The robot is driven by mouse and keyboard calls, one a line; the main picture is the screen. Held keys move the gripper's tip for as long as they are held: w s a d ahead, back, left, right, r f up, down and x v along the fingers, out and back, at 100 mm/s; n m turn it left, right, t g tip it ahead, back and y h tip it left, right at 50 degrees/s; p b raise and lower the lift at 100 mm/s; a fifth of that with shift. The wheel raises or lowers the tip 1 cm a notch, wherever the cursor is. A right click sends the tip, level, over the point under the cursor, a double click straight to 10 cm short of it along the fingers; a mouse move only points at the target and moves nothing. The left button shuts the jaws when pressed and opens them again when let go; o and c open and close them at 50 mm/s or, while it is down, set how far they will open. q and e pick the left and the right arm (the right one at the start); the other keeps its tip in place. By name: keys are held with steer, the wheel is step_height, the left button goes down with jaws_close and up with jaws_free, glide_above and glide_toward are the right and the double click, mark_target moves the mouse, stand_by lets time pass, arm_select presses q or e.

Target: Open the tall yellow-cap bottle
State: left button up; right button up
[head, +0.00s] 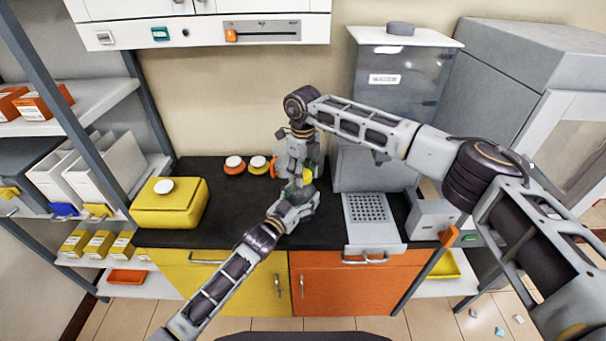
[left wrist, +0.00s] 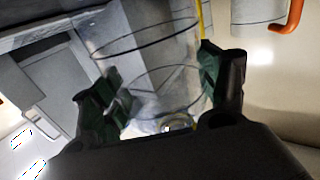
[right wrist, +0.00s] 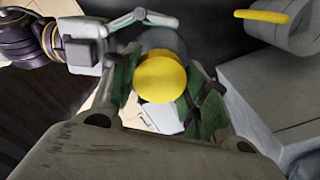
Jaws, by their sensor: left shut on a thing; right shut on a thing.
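The yellow cap (right wrist: 160,77) of the tall bottle sits between the green pads of my right gripper (right wrist: 160,95), which is shut on it from above. In the head view the cap (head: 307,175) shows only partly behind my grippers. The clear bottle body (left wrist: 152,65) stands between the green pads of my left gripper (left wrist: 160,88), which is shut on it from the side. In the head view my left gripper (head: 296,197) is just below my right gripper (head: 300,165). Whether the cap is still seated on the neck cannot be told.
A yellow box (head: 170,218) with a white knob stands on the left of the black counter (head: 235,215). Orange and yellow white-topped items (head: 234,166) are at the back. A grey water dispenser (head: 385,85) and perforated tray (head: 368,207) are to the right. The counter's left middle is clear.

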steer(key=shift+r, duration=0.55)
stand_by(0.4)
steer(key=shift+r, duration=2)
arm_select(q)
steer(key=o, duration=2.1)
steer(key=shift+c, duration=0.2)
steer(key=shift+s+a, duration=0.1)
steer(key=v, duration=1.1)
steer(key=shift+s, duration=0.35)
steer(key=shift+a+f, duration=0.1)
steer(key=shift+a, duration=0.05)
